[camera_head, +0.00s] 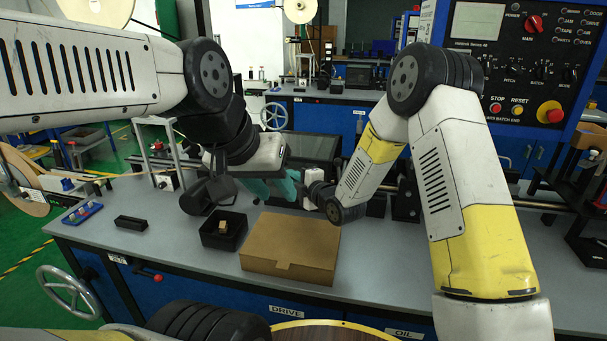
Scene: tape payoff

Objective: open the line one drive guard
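A dark, glossy panel (312,147) stands at the back of the grey bench, behind both wrists. It may be the drive guard, but no label on it shows.
A cardboard box (291,247) and a black bin (223,231) with a small tan piece stand on the bench (180,262) below the grippers. A black block (131,223) and blue peg rack (82,212) are left. A control panel (520,60) stands at upper right.

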